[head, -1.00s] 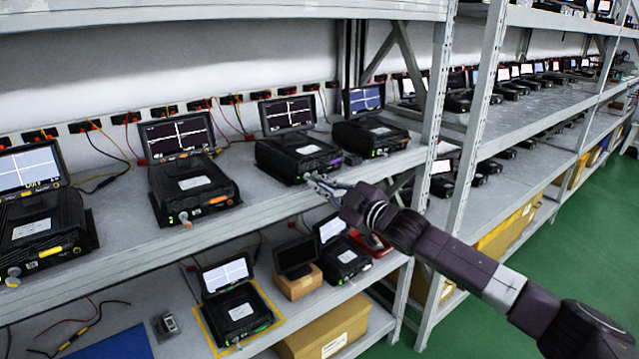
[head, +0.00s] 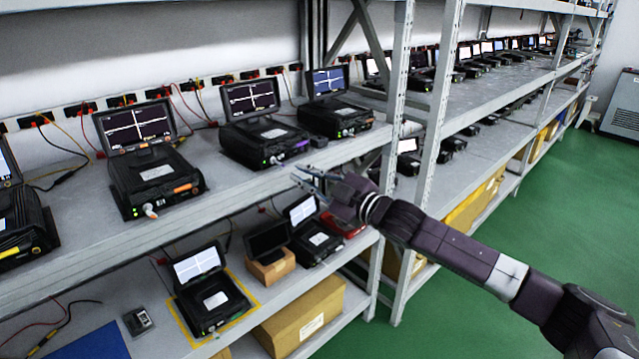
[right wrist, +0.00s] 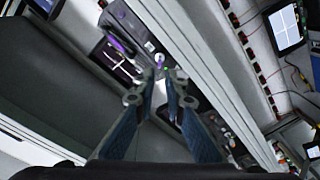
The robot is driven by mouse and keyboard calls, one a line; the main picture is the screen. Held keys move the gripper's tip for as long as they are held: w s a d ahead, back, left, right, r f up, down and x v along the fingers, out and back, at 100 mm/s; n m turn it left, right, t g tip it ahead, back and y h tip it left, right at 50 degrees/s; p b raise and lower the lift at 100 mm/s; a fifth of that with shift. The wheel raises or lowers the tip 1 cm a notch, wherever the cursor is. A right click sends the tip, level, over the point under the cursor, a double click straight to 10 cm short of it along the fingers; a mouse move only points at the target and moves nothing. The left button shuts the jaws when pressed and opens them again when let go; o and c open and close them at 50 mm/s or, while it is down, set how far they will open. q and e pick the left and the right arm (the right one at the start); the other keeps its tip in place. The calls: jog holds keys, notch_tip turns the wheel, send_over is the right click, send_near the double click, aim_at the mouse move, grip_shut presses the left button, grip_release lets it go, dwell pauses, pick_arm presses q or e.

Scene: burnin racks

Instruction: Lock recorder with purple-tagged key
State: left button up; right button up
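The black recorder with a purple tag (head: 262,136) stands on the upper shelf with its screen raised and lit. Its purple tag (head: 298,146) is on the right part of its front, and a small silver knob or key (head: 273,160) is at the front left. I cannot tell whether that is the key. In the right wrist view, a purple strip (right wrist: 118,44) shows beyond the fingers. My right gripper (head: 301,176) is in front of the recorder and just below it, apart from it. Its fingers (right wrist: 170,76) are slightly parted, with nothing clearly between them. My left gripper is out of view.
An orange-tagged recorder (head: 155,172) stands to the left and another recorder (head: 340,115) close on the right. A shelf upright (head: 395,100) rises beyond it. The lower shelf holds a recorder in a yellow outline (head: 212,300) and cardboard boxes (head: 305,318). The green floor (head: 520,225) is clear.

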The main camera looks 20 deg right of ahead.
jog(key=shift+v, duration=2.95)
jog(key=w+d+f+m+g+h, duration=0.1)
jog(key=d+f+m+h, duration=0.25)
jog(key=f, duration=0.95)
jog(key=d+f+m+g+h, duration=0.15)
jog(key=d+f, duration=0.25)
jog(key=f, duration=0.8)
jog(key=s+d+f+m+g+h, duration=0.15)
jog(key=s+f, duration=0.35)
jog(key=f, duration=0.6)
jog(key=s+d+f+m+g+h, duration=0.15)
jog(key=s+f, duration=0.45)
jog(key=f, duration=0.6)
jog(key=s+a+f+m+g, duration=0.1)
jog(key=s+a+f+g, duration=0.2)
jog(key=s+f, duration=0.8)
jog(key=s+a+f+m+g, duration=0.1)
jog(key=s+a+f+g, duration=0.2)
jog(key=s+f, duration=0.8)
jog(key=s+a+f+g, duration=0.2)
jog(key=s+a+f, duration=0.1)
jog(key=s, duration=1)
jog(key=s+a+f+m+g, duration=0.1)
jog(key=s+a, duration=0.4)
jog(key=s, duration=0.8)
jog(key=shift+f+g+y, duration=0.3)
jog(key=shift+f+g, duration=0.15)
jog(key=shift+f, duration=0.45)
